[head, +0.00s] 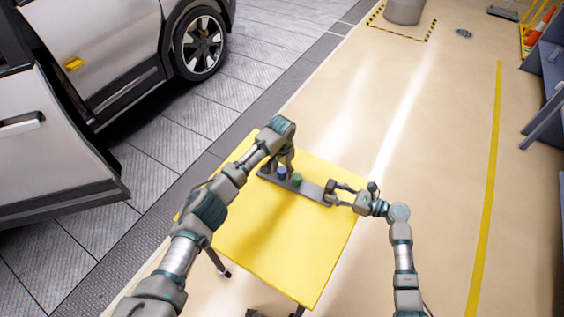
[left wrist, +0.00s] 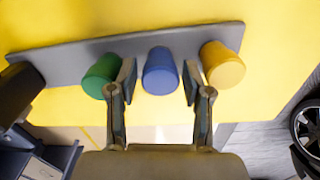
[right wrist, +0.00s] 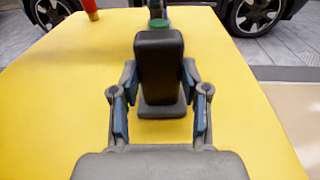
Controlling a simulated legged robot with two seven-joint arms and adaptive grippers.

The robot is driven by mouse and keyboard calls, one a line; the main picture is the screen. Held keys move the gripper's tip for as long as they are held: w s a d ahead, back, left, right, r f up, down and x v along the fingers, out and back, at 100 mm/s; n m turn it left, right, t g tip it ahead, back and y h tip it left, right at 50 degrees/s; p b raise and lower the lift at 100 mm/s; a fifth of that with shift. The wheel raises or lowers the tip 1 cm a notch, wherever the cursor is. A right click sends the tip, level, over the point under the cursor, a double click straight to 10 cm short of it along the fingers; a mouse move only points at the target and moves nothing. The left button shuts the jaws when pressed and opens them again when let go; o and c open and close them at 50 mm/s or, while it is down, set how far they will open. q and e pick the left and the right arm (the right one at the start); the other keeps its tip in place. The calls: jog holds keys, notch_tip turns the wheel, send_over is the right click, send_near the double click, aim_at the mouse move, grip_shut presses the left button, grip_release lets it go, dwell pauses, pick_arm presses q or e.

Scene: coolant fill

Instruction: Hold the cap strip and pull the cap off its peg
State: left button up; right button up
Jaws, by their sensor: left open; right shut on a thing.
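The grey cap strip (head: 313,190) lies on the yellow table top. In the left wrist view, the strip (left wrist: 65,66) carries a green cap (left wrist: 102,76), a blue cap (left wrist: 160,72) and a yellow cap (left wrist: 222,65) in a row. My left gripper (left wrist: 159,82) is open, with one finger on each side of the blue cap; gaps show on both sides. My right gripper (head: 333,194) is shut on the dark block at the strip's near end. In the right wrist view this block (right wrist: 159,65) stands between the fingers. My left arm hides the yellow cap in the head view.
The yellow table (head: 285,255) is mostly clear in front of the strip. A white vehicle (head: 110,45) with an open door stands at the left. Open floor lies to the right, with a yellow line (head: 488,180) and blue-grey structures (head: 548,95) at the far right edge.

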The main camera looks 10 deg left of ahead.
aim_at(282, 170)
pick_arm(q)
jog(key=shift+f, duration=0.45)
pick_arm(e)
jog(key=shift+d, duration=0.1)
pick_arm(q)
jog(key=c, duration=0.9)
jog(key=shift+o, duration=1.3)
jog(key=shift+c, duration=0.4)
jog(key=shift+r, duration=0.25)
jog(key=shift+r, duration=0.15)
jog(key=shift+r, duration=2.4)
